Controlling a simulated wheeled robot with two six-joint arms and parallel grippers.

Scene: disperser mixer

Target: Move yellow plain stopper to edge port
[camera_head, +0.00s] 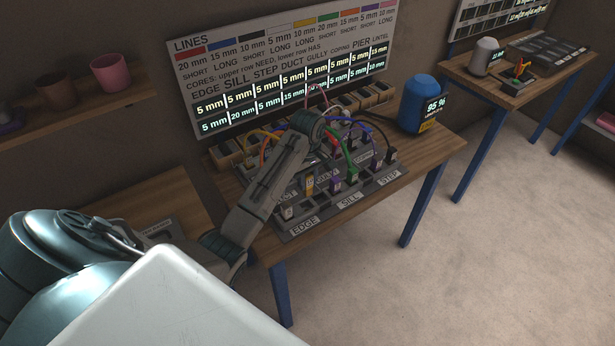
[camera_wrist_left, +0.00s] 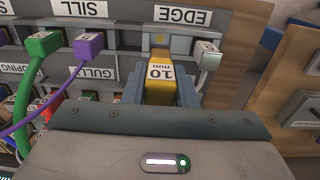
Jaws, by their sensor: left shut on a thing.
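The yellow plain stopper (camera_wrist_left: 160,82), marked 10 mm, is between the fingers of my left gripper (camera_wrist_left: 161,92). Its far end is at the port row beside the EDGE label (camera_wrist_left: 177,16); I cannot tell whether it sits in a port. A white plug (camera_wrist_left: 208,55) stands just right of it in the wrist view. In the head view my left arm reaches over the port board, and the yellow stopper (camera_head: 309,185) shows behind the EDGE label (camera_head: 303,227). The left fingers are mostly hidden there. My right gripper is not in view.
The grey port board (camera_head: 380,186) carries several coloured cables. Green (camera_wrist_left: 43,44) and purple (camera_wrist_left: 88,44) plugs stand left of the gripper in the wrist view. A blue canister (camera_head: 418,103) stands at the table's right. A lines sign (camera_head: 285,65) stands behind.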

